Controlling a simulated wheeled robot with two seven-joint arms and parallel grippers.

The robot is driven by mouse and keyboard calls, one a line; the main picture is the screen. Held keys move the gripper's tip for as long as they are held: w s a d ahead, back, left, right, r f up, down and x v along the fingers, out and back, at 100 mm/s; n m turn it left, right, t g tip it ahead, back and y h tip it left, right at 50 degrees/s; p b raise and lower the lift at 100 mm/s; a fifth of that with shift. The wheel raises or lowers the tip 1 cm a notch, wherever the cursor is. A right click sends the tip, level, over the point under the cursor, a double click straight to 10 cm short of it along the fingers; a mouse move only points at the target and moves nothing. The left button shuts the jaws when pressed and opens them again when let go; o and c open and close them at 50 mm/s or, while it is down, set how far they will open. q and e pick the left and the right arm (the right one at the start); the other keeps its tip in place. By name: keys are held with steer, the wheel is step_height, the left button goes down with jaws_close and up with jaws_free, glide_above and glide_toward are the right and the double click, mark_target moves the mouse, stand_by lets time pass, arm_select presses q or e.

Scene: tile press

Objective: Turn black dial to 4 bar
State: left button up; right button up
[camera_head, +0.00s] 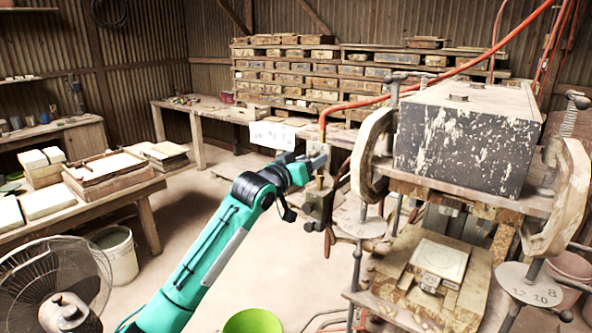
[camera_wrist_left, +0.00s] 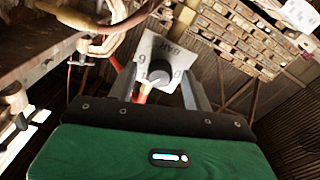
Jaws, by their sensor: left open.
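The black dial (camera_wrist_left: 160,72) shows in the left wrist view on a pale plate (camera_wrist_left: 172,48) marked BAR with numbers, which appears upside down. I cannot read clearly which number the dial points to. My left gripper (camera_head: 316,164) is at the left side of the press, where the dial is hidden in the head view. In the left wrist view its two fingers (camera_wrist_left: 158,82) are open, one on each side of the dial; I cannot tell whether they touch it. My right gripper is not in view.
The press (camera_head: 465,140), with its large dark box and round side plates, stands right of my gripper. An orange hose (camera_head: 440,74) runs above. A workbench (camera_head: 200,108), tile table (camera_head: 95,200), fan (camera_head: 55,285) and green bowl (camera_head: 252,321) stand around. Open floor lies left of the press.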

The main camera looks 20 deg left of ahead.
arm_select(q)
steer(key=b+v, duration=0.5)
steer(key=v, duration=0.8)
steer(key=shift+s, duration=0.2)
steer(key=shift+w+a+f, duration=0.1)
steer(key=shift+f, duration=0.1)
